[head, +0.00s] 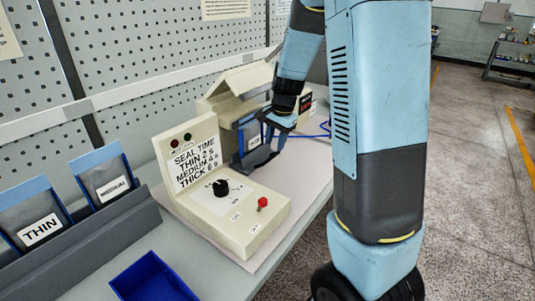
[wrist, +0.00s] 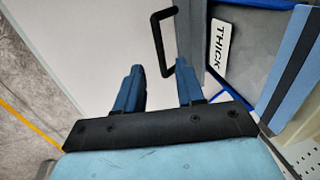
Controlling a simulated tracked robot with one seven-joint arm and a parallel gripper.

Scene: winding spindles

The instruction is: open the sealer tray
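The cream sealer (head: 232,88) stands on the bench behind its control box. Its dark tray (head: 258,159) shows low at the sealer's front, partly hidden by my arm. A blue-edged pouch labelled THICK stands at the tray, and it fills the upper right of the wrist view (wrist: 262,45). A black bar handle (wrist: 157,42) sticks out from the tray's grey front (wrist: 190,35). My gripper (wrist: 159,67) is open and empty. The handle's near end lies about level with the gap between the fingertips; I cannot tell whether they touch. My gripper also shows in the head view (head: 268,132).
The control box (head: 225,190) has a black knob (head: 220,187) and a red button (head: 262,203). A rack (head: 90,245) with THIN and MEDIUM pouches stands at left, near a blue bin (head: 152,280). A perforated wall runs behind the bench.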

